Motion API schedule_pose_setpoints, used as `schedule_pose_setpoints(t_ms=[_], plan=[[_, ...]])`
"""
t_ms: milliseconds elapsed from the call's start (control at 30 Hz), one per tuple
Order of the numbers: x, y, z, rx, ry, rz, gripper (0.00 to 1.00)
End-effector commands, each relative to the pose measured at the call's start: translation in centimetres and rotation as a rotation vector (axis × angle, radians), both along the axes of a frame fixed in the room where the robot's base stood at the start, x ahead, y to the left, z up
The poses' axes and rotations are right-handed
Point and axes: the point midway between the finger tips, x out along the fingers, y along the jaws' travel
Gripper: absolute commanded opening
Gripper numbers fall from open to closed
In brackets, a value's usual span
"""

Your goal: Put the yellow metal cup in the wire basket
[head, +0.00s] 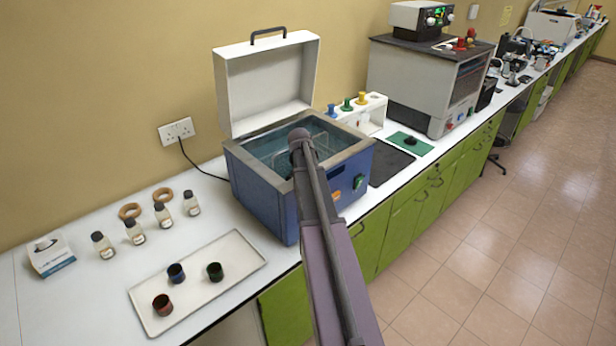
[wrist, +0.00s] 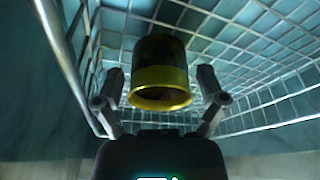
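The yellow metal cup (wrist: 160,82), dark-sided with a bright yellow band at its near rim, shows in the wrist view against the mesh of the wire basket (wrist: 228,40). It appears inside the basket. My gripper (wrist: 160,76) has its fingers spread to the left and right of the cup, with a visible gap on each side; it looks open and apart from the cup. In the head view my arm reaches down into the blue bath (head: 262,196). A little of the basket's wire (head: 317,142) shows there; the cup and gripper fingers are hidden.
The bath's white lid (head: 265,85) stands open behind it. A white tray (head: 200,290) with red, blue and green cups lies to the left, near several small bottles (head: 135,232). A white rack (head: 372,112) and grey instrument (head: 425,85) stand to the right.

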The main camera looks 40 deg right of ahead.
Motion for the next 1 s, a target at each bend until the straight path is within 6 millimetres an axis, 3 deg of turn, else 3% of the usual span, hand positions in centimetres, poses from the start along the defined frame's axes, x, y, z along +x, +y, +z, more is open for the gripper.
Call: schedule_pose_setpoints(t_ms=[567, 1000], plan=[[0.0, 0.0, 0.6, 0.0, 0.0, 0.0, 0.95], [-0.4, 0.8, 3.8, 0.0, 0.0, 0.001, 0.95]])
